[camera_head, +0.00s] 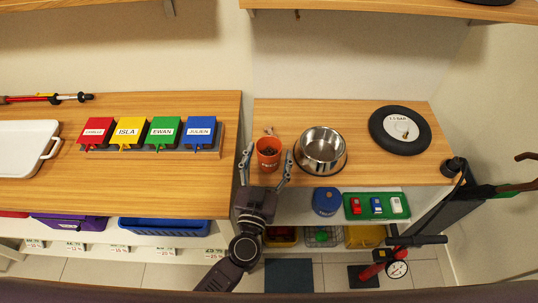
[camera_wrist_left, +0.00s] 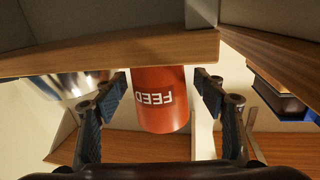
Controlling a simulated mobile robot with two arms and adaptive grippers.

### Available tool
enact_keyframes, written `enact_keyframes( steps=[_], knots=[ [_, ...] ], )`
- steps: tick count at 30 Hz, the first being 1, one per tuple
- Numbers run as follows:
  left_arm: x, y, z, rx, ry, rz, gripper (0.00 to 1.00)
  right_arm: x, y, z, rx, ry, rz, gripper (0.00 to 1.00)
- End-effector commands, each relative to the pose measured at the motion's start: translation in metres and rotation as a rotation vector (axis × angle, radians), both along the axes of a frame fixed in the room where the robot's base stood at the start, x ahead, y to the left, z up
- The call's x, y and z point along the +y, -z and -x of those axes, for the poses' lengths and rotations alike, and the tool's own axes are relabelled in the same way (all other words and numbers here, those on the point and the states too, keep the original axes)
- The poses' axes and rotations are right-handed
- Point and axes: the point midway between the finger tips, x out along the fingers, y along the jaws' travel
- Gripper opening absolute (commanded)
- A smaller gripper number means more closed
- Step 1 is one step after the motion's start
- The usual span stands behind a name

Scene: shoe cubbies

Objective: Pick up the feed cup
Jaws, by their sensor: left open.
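The feed cup (camera_head: 268,157) is an orange-red cup with dark contents, standing on the right wooden shelf top near its front left. My left gripper (camera_head: 267,161) is open, with one finger on each side of the cup. In the left wrist view the cup (camera_wrist_left: 160,101) shows upside down with the white word FEED, between the two open fingertips (camera_wrist_left: 161,84). A gap shows on the right side there; I cannot tell whether the left fingertip touches the cup. My right gripper is not in view.
A steel bowl (camera_head: 322,146) stands just right of the cup. A black wheel (camera_head: 399,130) lies further right. Labelled coloured boxes (camera_head: 130,131) stand on the left top. A blue container (camera_head: 326,201) and green tray (camera_head: 376,215) sit below. A floor pump (camera_head: 397,268) stands lower right.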

Motion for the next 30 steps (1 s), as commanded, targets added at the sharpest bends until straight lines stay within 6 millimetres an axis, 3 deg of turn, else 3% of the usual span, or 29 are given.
enact_keyframes(
  steps=[4, 17, 30],
  knots=[
    [0.0001, 0.0002, 0.0004, 0.000, 0.000, 0.000, 0.64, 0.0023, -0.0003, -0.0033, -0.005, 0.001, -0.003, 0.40],
    [0.0002, 0.0003, 0.0007, 0.000, 0.000, 0.000, 0.17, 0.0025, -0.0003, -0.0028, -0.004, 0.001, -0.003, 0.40],
    [0.0002, -0.0083, 0.0006, 0.000, -0.001, -0.001, 0.17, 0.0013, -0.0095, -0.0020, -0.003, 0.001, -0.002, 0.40]
  ],
)
